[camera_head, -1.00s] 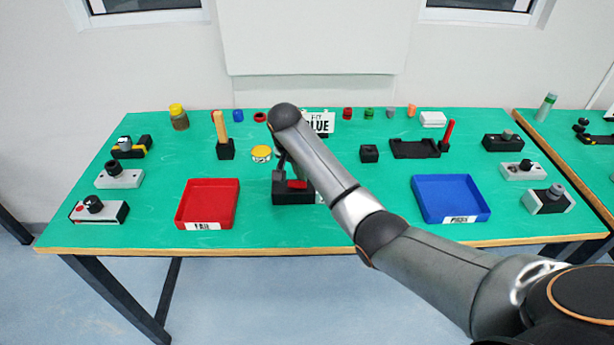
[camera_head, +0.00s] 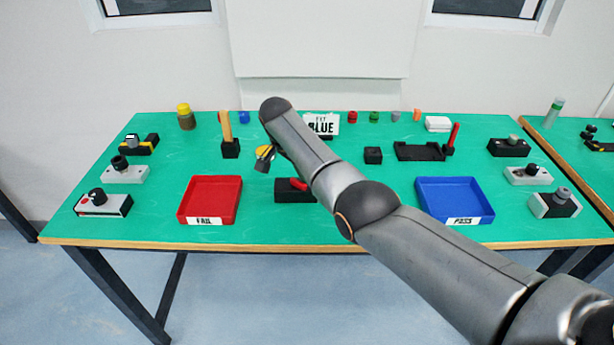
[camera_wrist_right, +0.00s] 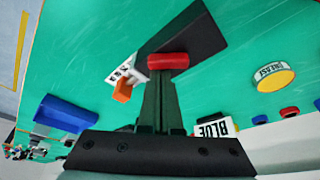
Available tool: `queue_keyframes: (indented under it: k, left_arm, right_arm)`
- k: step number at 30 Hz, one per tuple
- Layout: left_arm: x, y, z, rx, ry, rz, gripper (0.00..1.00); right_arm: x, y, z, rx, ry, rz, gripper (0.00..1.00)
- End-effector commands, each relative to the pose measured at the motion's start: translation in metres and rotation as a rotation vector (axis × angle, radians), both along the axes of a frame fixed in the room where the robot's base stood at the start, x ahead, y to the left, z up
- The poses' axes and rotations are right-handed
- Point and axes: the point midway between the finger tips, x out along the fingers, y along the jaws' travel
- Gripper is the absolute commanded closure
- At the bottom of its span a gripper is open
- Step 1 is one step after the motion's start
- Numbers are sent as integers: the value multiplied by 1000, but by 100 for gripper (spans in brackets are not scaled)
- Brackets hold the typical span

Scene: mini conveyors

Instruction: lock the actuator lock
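The actuator lock is a black base with a red handle (camera_head: 299,184), in front of my right arm's wrist in the head view and partly hidden by the arm. In the wrist view its black base (camera_wrist_right: 196,32) and red handle (camera_wrist_right: 168,61) lie just beyond the fingertips. My right gripper (camera_head: 263,161) is to the left of and above the handle in the head view, apart from it. In the wrist view the fingers (camera_wrist_right: 164,84) are together with nothing between them. My left gripper is not in view.
A red tray (camera_head: 209,219) lies to the left and a blue tray (camera_head: 483,216) to the right. An orange block (camera_wrist_right: 122,92) lies beside a small white label. Green table shows between the parts.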

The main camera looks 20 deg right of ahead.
Motion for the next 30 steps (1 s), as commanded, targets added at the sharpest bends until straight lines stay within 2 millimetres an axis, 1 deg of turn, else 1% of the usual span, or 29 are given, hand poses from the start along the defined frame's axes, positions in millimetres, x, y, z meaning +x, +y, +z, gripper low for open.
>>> queue_keyframes:
  k: [8, 30]
  left_arm:
    - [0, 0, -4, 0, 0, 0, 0]
    - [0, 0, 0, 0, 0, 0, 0]
  right_arm:
    - [-2, 3, 0, 1, 0, -137, 100]
    - [-5, 5, 0, 1, 0, -130, 100]
